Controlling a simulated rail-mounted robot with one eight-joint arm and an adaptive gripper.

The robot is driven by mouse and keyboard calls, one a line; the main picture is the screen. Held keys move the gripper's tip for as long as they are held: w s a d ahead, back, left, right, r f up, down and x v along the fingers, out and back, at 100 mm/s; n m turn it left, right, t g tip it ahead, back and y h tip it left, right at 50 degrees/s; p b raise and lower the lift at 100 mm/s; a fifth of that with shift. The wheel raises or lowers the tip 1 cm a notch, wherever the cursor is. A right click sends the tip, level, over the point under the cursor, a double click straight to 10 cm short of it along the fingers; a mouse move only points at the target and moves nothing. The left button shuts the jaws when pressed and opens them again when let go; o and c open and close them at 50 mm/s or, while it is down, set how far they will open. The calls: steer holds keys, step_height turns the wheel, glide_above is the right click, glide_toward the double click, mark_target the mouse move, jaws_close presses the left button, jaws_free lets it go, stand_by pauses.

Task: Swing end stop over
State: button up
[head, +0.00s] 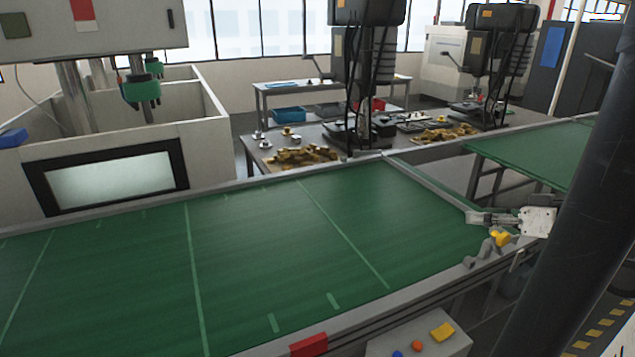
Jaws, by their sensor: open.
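My gripper (478,218) is at the right, by the near right corner of the green conveyor belt (250,255). Its fingers point left and are open, with nothing seen between them. A small yellow piece (501,238) sits just below the gripper, next to a grey bracket (480,255) on the belt's near rail. These look like the end stop, but its full shape is hard to make out. I cannot tell whether the gripper touches the yellow piece.
A control box (420,342) with coloured buttons stands at the near edge. A red block (309,344) is on the near rail. A second green belt (540,158) lies beyond a gap at right. A white tank (205,150) with a window stands behind the belt. The belt surface is clear.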

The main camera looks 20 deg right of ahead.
steer(key=h, duration=0.2)
glide_toward(507, 239)
steer(key=shift+t, duration=0.4)
steer(key=x, duration=1)
steer(key=shift+w+f, duration=0.2)
steer(key=shift+f, duration=0.25)
jaws_close()
